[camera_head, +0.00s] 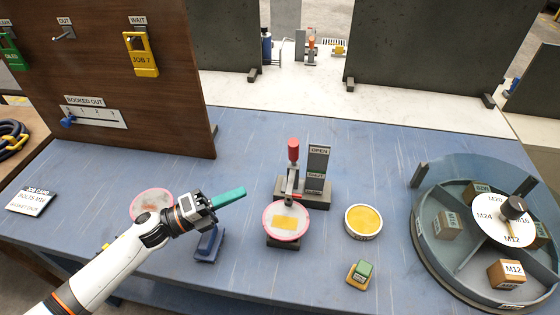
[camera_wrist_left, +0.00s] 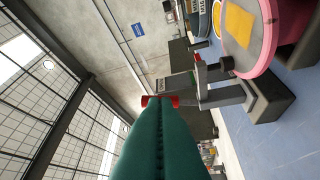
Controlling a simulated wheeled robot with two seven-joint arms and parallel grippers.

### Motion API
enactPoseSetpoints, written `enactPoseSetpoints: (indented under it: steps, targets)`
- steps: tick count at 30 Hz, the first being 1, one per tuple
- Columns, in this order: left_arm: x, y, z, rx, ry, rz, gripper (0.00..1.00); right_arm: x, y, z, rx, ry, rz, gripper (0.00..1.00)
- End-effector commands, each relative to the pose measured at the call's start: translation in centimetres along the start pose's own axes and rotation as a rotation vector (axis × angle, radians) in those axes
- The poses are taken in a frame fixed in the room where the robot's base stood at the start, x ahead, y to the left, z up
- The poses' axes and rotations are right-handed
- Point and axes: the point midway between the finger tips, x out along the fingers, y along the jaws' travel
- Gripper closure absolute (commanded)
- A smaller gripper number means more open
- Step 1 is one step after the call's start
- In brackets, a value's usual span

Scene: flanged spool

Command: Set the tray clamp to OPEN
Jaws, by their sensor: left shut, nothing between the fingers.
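The tray clamp (camera_head: 290,178) stands at the middle of the blue bench, its red-tipped lever (camera_head: 293,150) upright. Beside it is a grey plate (camera_head: 318,168) marked OPEN above and SHUT below; the red tip is level with OPEN in the picture. The clamp's foot is over the back edge of a pink-rimmed round tray (camera_head: 285,223); I cannot tell whether it touches. My left gripper (camera_head: 243,191), with teal fingers, is shut and empty, left of the clamp and apart from it. In the left wrist view the red tip (camera_wrist_left: 160,101) shows beyond the fingertips. My right gripper is out of view.
A second pink-rimmed disc (camera_head: 152,204) lies behind my left wrist, with a blue holder (camera_head: 209,244) close by. A yellow-topped tin (camera_head: 363,221), a green-and-yellow block (camera_head: 360,273) and a round sorter (camera_head: 425,255) stand to the right. A brown board (camera_head: 110,60) rises at the left.

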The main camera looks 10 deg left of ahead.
Motion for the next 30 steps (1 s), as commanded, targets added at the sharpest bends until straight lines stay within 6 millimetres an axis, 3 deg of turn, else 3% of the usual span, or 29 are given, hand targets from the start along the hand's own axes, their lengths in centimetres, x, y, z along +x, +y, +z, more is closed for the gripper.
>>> enactPoseSetpoints:
  steps: [7, 15, 21, 30]
  targets:
    - [4.5, 0.7, -0.2, 0.0, 0.0, 0.005, 1.0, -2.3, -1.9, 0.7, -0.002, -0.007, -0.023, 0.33]
    - [10.1, 0.6, -0.4, 0.001, 0.0, 0.003, 1.0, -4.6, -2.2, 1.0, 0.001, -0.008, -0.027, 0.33]
    - [11.8, 0.3, -2.3, 0.0, 0.0, 0.002, 1.0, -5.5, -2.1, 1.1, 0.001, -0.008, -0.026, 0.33]
    - [12.3, 0.1, -2.8, 0.0, 0.0, 0.001, 1.0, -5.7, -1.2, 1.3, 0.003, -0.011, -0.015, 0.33]
